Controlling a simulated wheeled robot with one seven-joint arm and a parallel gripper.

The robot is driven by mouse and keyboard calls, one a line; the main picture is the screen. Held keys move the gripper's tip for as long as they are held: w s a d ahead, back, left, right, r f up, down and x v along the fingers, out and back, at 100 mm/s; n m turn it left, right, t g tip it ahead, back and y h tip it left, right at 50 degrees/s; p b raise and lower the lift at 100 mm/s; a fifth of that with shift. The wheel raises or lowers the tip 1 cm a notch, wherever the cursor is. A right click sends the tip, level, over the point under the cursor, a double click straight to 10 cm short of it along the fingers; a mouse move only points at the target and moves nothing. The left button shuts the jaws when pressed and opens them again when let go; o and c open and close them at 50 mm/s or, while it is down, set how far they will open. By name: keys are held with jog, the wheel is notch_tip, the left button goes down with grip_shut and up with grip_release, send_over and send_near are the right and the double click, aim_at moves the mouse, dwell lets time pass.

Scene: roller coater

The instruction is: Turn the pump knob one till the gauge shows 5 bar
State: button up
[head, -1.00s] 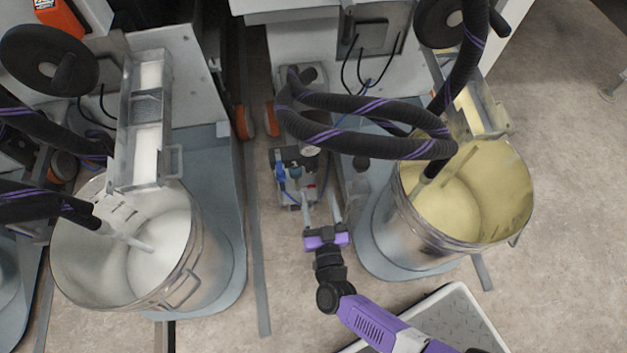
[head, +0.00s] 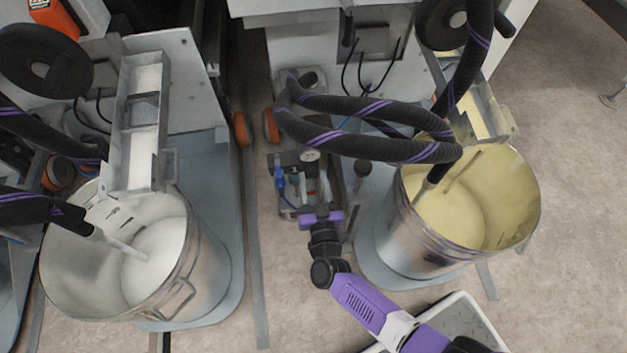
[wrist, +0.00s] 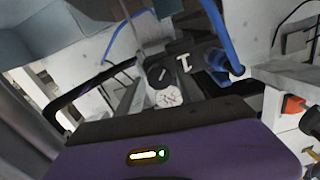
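The pump (head: 290,190) stands low between the two machines in the head view, with blue and dark fittings. A round white gauge (head: 310,155) shows just above it. The wrist view shows a white gauge face (wrist: 168,98), a black round knob (wrist: 157,76) with a pale mark right above it, and a second black knob (wrist: 188,63) with a white T-shaped mark to the right. The gauge reading is too small to tell. My gripper (head: 313,190) is at the pump's near side, fingers apparently apart. Contact with a knob cannot be seen.
A metal bucket of white coating (head: 190,285) stands at left, and one of yellow coating (head: 385,240) at right. Thick black hoses (head: 370,105) hang above the pump. A blue hose (wrist: 222,35) runs close to the knobs. Orange-edged wheels (head: 271,125) flank the gap behind.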

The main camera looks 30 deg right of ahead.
grip_shut()
